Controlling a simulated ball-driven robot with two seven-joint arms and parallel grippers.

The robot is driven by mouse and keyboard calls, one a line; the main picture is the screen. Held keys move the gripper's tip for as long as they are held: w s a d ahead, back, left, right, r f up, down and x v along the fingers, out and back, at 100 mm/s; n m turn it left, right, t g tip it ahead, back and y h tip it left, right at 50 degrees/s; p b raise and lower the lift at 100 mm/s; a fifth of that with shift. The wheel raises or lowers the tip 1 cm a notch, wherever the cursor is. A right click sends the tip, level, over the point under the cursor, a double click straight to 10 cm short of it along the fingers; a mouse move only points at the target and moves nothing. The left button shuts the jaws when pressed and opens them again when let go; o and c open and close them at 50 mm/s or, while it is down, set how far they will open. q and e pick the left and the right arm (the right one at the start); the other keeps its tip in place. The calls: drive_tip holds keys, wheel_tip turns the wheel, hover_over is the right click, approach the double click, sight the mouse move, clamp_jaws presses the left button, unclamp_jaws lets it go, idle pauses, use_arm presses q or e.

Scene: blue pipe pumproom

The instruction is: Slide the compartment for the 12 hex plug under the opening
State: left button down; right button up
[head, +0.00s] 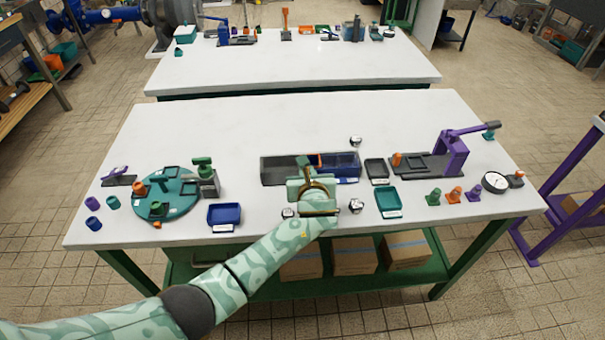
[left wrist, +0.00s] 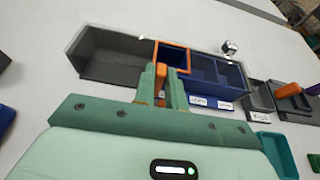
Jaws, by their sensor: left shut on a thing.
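A long dark grey tray (head: 280,170) sits mid-table, its left part empty. A blue compartment box (head: 345,165) fills its right part, and shows larger in the left wrist view (left wrist: 205,72). White labels (left wrist: 198,101) on its near side are too small to read. An orange square frame (left wrist: 172,45) stands around one cell at the box's left end. My left gripper (left wrist: 161,88) is shut on an orange handle (left wrist: 160,62) at the near side of that frame. In the head view the gripper (head: 315,172) hides part of the tray. My right gripper is not in view.
A small grey tray (head: 376,168), a teal tray (head: 389,202) and a purple lever press (head: 450,155) stand to the right. A blue tray (head: 224,214) and a teal turntable (head: 165,195) stand left. Silver nuts (head: 356,206) lie near the gripper. The table's back is clear.

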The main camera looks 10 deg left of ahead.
use_arm(q)
drive_tip(key=c, duration=1.4)
unclamp_jaws()
drive_tip(key=shift+d, duration=0.3)
drive_tip(key=shift+c, duration=0.2)
drive_tip(key=shift+s+r+p, duration=0.25)
drive_tip(key=shift+s+p, duration=0.05)
drive_tip(key=p+v, duration=0.5)
drive_tip(key=v, duration=1)
drive_tip(key=shift+s+p, duration=0.25)
drive_tip(key=shift+p, duration=0.1)
drive_tip(key=shift+d, duration=0.1)
